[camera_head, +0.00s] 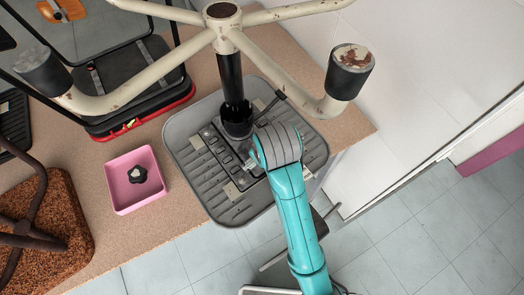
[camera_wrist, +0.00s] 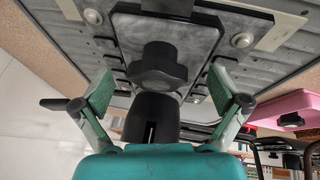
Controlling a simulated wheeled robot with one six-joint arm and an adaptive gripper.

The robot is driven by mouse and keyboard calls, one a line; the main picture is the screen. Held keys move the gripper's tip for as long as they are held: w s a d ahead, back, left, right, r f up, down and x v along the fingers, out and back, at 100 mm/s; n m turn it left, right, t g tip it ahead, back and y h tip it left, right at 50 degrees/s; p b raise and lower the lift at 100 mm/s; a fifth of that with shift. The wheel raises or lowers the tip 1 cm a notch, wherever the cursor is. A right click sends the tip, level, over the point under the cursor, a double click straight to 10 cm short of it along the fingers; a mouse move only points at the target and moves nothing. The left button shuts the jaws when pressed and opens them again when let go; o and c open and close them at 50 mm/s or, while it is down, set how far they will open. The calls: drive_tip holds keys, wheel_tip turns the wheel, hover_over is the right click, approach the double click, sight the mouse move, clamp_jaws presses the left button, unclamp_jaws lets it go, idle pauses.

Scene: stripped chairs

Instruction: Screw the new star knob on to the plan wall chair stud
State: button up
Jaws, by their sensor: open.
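An upturned chair with a grey ribbed seat shell (camera_head: 187,150) lies on the bench. Its black column rises to cream legs. A black star knob (camera_wrist: 157,66) is at the dark plate on the seat's underside, in the wrist view. My gripper (camera_wrist: 160,86) is open, with one green-padded finger on each side below this knob; neither pad visibly touches it. A dark slotted cylinder (camera_wrist: 152,118) is between the fingers; I cannot tell what it belongs to. Another black star knob (camera_head: 137,174) lies in the pink tray (camera_head: 113,192). The stud is not visible.
Cream legs (camera_head: 285,82) with black end caps spread above the seat. Bare bench (camera_head: 165,225) shows in front of the tray.

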drive_tip(key=n, duration=0.2)
drive_tip(key=n+g+y, duration=0.1)
drive_tip(key=n, duration=0.1)
drive_tip(key=shift+y, duration=0.3)
drive_tip(key=shift+s+d+n+g+y, duration=0.1)
drive_tip(key=shift+n+g+y, duration=0.2)
drive_tip(key=shift+n, duration=0.7)
drive_tip(key=shift+s+n+g+y, duration=0.1)
drive_tip(key=shift+n+g+y, duration=0.15)
drive_tip(key=shift+n, duration=0.75)
clamp_jaws()
drive_tip(key=shift+d+f+y, duration=0.1)
drive_tip(key=shift+d+y, duration=0.1)
drive_tip(key=shift+y, duration=0.15)
drive_tip(key=shift+g+y, duration=0.25)
drive_tip(key=shift+y, duration=0.05)
drive_tip(key=shift+m, duration=0.3)
